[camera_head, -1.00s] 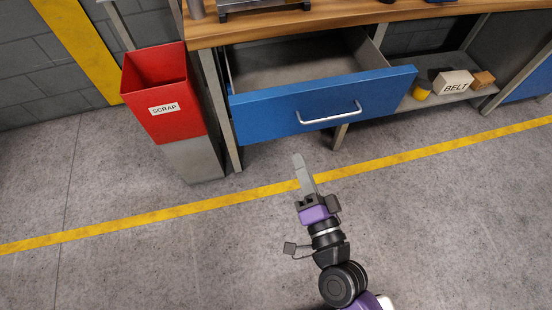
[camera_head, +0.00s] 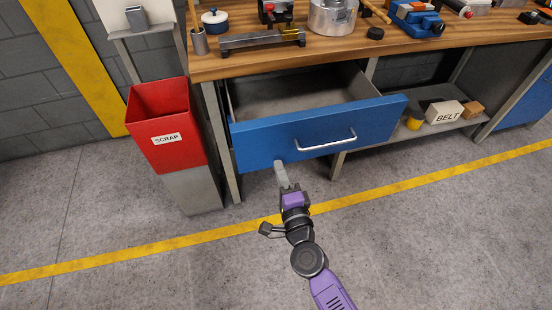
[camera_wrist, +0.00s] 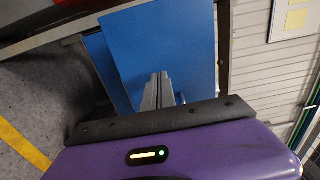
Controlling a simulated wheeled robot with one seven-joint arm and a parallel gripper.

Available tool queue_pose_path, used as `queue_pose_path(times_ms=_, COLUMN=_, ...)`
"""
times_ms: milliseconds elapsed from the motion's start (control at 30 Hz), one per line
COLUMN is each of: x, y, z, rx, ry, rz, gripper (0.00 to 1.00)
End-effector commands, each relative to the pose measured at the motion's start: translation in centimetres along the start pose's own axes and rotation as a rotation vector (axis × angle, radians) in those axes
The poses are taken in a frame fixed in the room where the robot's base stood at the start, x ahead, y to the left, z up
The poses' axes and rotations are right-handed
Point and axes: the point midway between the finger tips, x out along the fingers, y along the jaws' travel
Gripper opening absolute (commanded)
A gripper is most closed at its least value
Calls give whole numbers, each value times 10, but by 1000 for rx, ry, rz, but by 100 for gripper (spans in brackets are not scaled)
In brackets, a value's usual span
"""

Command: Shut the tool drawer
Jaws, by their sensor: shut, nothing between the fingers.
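The blue tool drawer (camera_head: 255,145) stands pulled out below the wooden bench top, and its inside looks empty. A silver bar handle (camera_head: 320,143) runs across its front. My gripper (camera_head: 279,164) is shut and empty. Its fingertips are at the lower edge of the drawer front, left of the handle; I cannot tell whether they touch it. In the wrist view the blue drawer front (camera_wrist: 165,45) fills the middle, with my shut fingers (camera_wrist: 157,85) pointing at it.
The wooden bench top (camera_head: 330,55) carries tools and a metal pot (camera_head: 332,17). A red scrap bin (camera_head: 163,125) stands left of the drawer. A lower shelf at right holds a box marked BELT (camera_head: 445,112). The floor in front is clear, crossed by a yellow line (camera_head: 400,185).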

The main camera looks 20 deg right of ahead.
Motion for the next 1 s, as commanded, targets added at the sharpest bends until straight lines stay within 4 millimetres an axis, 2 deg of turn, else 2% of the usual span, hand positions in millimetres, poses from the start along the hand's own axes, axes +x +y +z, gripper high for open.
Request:
queue_pose_path(times_ms=100, x=19, y=0, z=0, rx=-2, ry=-1, rz=-1, gripper=0)
queue_pose_path(times_ms=233, x=32, y=1, z=0, rx=-1, ry=-1, rz=0, gripper=0)
queue_pose_path(times_ms=800, x=40, y=0, z=0, rx=-2, ry=0, rz=0, gripper=0)
queue_pose_path(times_ms=1000, x=58, y=-1, z=0, rx=-2, ry=0, rz=-2, gripper=0)
